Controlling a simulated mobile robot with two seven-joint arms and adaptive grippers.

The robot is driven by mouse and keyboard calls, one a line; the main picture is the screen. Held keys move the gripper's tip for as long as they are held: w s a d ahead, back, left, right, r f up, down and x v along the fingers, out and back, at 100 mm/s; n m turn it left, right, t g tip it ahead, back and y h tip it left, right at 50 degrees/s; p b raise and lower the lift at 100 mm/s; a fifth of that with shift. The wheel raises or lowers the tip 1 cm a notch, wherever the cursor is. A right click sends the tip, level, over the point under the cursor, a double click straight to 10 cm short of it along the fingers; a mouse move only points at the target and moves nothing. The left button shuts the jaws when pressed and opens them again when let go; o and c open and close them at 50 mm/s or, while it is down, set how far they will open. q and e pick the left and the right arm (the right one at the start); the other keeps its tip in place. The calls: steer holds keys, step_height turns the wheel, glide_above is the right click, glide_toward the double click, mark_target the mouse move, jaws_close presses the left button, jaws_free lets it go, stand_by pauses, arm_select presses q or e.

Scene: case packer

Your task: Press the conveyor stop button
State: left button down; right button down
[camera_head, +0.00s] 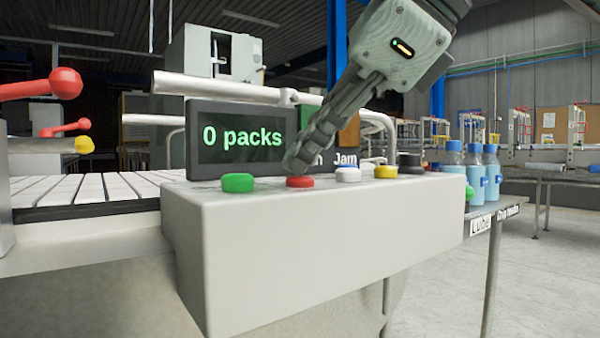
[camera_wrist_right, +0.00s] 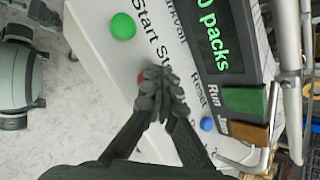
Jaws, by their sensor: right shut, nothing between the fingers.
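The red button (camera_head: 300,182) sits on top of the pale control box (camera_head: 330,230), between a green button (camera_head: 238,182) and a white-based blue button (camera_head: 347,174). My right gripper (camera_head: 292,166) is shut and empty, its fingertips pointing down at the red button. In the head view the tips overlap its upper edge; I cannot tell whether they touch it. In the right wrist view the closed fingertips (camera_wrist_right: 160,88) hide most of the red button (camera_wrist_right: 140,77), beside lettering beginning "St". My left gripper is not in view.
A yellow button (camera_head: 387,171) and a black knob (camera_head: 409,160) stand farther right on the box. A display (camera_head: 240,140) reading "0 packs" stands behind the buttons. The white conveyor (camera_head: 95,188) lies left. Blue bottles (camera_head: 474,172) stand at right.

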mark_target(306, 177)
stand_by(0.3)
steer(key=shift+r+p, duration=0.7)
steer(key=shift+r, duration=0.2)
steer(key=shift+r, duration=0.1)
step_height(306, 177, up, 5)
steer(key=p, duration=0.4)
